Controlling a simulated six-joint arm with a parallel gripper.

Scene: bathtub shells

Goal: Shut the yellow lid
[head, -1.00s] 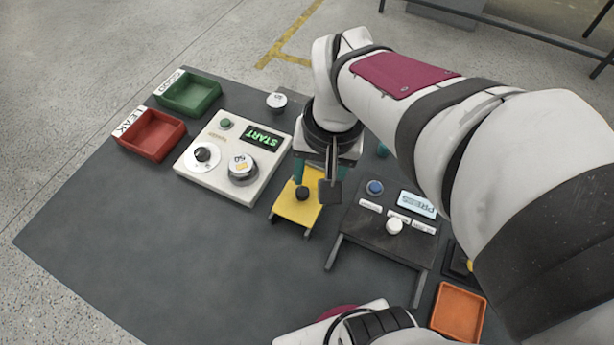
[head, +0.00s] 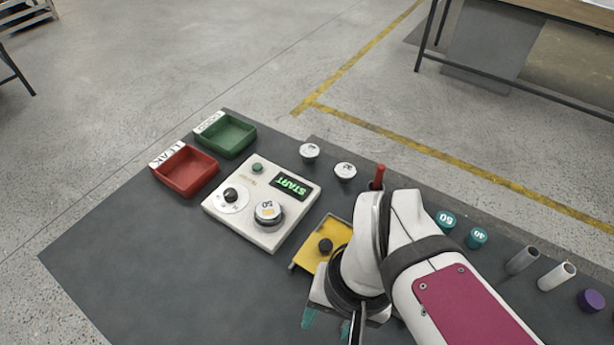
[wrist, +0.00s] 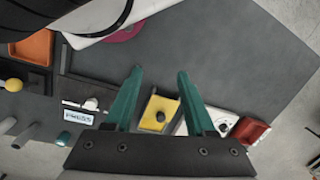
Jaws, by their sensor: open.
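The yellow lid (head: 309,258) is a flat plate with a black knob (head: 325,246), right of the white START panel in the head view. My arm covers part of its right side. It also shows in the wrist view (wrist: 155,103), beyond and between my fingers. I cannot tell from these frames how far it is open. My gripper (head: 330,322) has teal fingers, partly cut off or hidden at the bottom of the head view. In the wrist view my gripper (wrist: 160,73) is open, with nothing between its fingertips, and apart from the lid.
The white START panel (head: 285,222) with dials stands left of the lid. A red tray (head: 186,171) and a green tray (head: 226,135) lie behind it. A PRESS unit (wrist: 78,113) and an orange tray (wrist: 32,47) lie left in the wrist view. The front left table is clear.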

